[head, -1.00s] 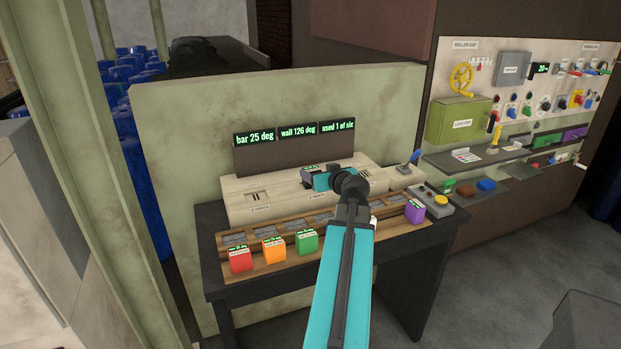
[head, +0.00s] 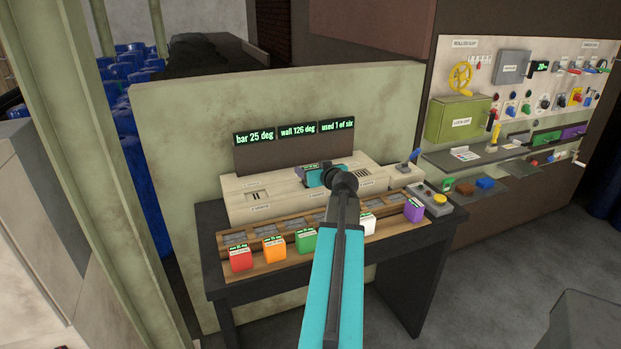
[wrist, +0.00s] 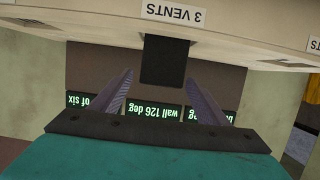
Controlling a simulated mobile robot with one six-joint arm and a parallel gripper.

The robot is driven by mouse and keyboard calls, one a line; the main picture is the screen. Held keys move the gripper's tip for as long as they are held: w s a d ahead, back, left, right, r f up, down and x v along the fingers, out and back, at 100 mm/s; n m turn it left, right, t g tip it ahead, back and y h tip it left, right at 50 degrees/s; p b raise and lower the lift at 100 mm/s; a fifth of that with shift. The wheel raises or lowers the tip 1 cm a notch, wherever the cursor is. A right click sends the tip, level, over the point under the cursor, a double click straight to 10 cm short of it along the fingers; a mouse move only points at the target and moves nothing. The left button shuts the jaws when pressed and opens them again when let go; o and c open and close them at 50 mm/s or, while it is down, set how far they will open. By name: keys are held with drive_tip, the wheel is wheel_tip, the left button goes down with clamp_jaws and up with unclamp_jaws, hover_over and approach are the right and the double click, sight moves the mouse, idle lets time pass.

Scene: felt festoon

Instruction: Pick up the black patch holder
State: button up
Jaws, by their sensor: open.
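A black block (wrist: 163,60), which looks like the black patch holder, is at the cream housing by the "3 VENTS" label in the wrist view. That view appears upside down. In the head view, a small dark piece with a green display (head: 311,167) shows on the housing, mostly hidden by my gripper. My gripper (wrist: 158,82) is open, its two fingers on either side of the block's near end. I cannot tell whether they touch it. In the head view my gripper (head: 314,178) is over the middle of the housing.
Red (head: 240,259), orange (head: 274,250), green (head: 305,241), white (head: 368,224) and purple (head: 413,211) holders stand along the wooden rack (head: 255,273). My arm hides part of the rack. Display signs (head: 297,131) stand behind the housing. A yellow-button box (head: 437,199) is at right.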

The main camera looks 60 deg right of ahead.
drive_tip(key=shift+p+x, duration=1.05)
drive_tip(key=shift+x, duration=1.45)
drive_tip(key=shift+a, duration=0.1)
drive_tip(key=c, duration=1.3)
